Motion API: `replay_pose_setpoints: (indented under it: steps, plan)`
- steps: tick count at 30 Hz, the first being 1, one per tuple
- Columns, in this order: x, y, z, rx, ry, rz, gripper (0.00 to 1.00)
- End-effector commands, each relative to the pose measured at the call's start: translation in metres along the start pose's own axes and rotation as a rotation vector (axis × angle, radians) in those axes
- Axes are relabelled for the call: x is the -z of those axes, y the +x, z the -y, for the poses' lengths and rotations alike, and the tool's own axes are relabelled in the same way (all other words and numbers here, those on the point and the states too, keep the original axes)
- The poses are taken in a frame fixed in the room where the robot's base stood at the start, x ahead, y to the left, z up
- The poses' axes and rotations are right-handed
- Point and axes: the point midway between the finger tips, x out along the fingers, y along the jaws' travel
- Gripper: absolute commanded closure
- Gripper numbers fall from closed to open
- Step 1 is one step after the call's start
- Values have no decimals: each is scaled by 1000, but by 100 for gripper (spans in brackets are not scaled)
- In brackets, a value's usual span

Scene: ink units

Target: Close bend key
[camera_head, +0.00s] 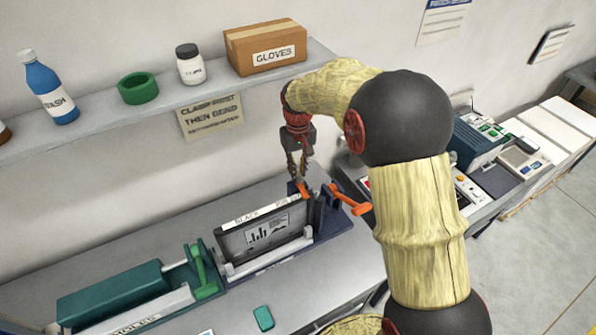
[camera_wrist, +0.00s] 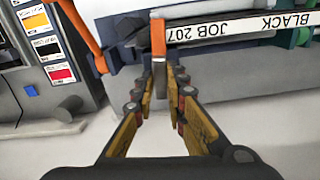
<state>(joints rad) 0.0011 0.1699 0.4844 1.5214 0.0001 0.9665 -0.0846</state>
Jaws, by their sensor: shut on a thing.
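Two orange parts sit at the right end of the dark blue unit (camera_head: 333,232). One is a small upright orange tab (camera_head: 304,190), seen between my fingertips in the wrist view (camera_wrist: 158,38). The other is a longer orange lever (camera_head: 350,203), sticking out to the right; it shows at upper left in the wrist view (camera_wrist: 84,32). No label shows which is the bend key. My gripper (camera_head: 298,172) points down from above, its fingers closed on the orange tab (camera_wrist: 160,72). A dark plate (camera_head: 262,238) marked BLACK JOB 207 stands upright beside it.
A teal unit (camera_head: 110,295) with a green lever (camera_head: 203,270) stands left on the bench. A shelf (camera_head: 120,117) with a bottle, ring, jar and gloves box runs above. A sign (camera_head: 211,116) reads clamp first, then bend. A control panel (camera_wrist: 52,60) stands beside the lever.

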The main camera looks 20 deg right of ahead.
Motion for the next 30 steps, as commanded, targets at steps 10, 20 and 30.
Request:
replay_pose_setpoints:
  steps: [10, 20, 30]
  plan:
    - [2, -2, 0, -1, -115, -5, 100]
    - [2, -2, 0, -1, -130, -5, 100]
    - [1, -2, 0, -1, -129, -4, 77]
